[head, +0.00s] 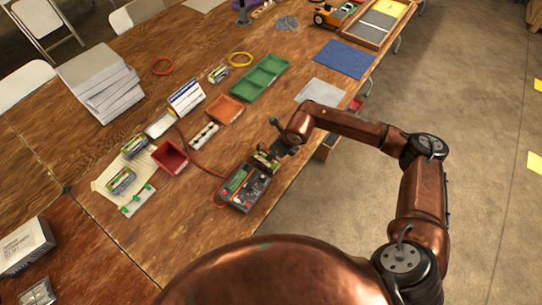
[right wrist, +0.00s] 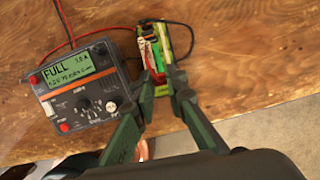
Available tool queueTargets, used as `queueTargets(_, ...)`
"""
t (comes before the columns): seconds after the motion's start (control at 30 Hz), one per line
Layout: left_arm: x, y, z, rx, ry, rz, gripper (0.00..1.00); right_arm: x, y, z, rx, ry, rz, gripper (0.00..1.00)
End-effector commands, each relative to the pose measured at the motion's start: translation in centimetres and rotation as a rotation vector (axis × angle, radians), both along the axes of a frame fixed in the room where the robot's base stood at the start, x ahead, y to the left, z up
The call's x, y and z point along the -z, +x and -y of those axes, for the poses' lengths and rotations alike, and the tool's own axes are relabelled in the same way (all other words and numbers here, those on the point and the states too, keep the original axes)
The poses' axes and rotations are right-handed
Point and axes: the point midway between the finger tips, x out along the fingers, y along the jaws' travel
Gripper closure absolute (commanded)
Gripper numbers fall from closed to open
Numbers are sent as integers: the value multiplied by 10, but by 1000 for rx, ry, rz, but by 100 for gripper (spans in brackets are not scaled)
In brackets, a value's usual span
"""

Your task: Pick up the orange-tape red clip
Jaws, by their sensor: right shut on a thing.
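My right gripper (head: 274,150) reaches down at the front edge of the table, over a small green-edged battery holder (head: 262,163). A grey charger (head: 245,188) stands beside the holder. In the right wrist view the charger (right wrist: 80,85) reads FULL. My left gripper is not in view.
A red lead (head: 205,168) runs across the table from the charger. A red bin (head: 170,157), an orange tray (head: 225,110) and a green tray (head: 262,75) stand farther back. A grey mat (head: 321,92) lies to the right. Bare floor begins past the front edge.

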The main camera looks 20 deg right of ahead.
Motion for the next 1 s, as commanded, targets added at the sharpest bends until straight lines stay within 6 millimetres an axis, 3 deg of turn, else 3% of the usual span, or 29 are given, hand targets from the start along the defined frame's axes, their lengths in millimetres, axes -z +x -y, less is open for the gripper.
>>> queueTargets(0.27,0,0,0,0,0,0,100,-5,0,0,0,1,1,100)
queueTargets(0.5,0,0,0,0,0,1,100,-33,1,0,-1,1,3,100)
queueTargets(0.8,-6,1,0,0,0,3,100,-97,-58,-7,-4,-2,2,100)
queueTargets(1.0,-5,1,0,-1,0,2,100,-114,-104,-13,-4,-1,2,100)
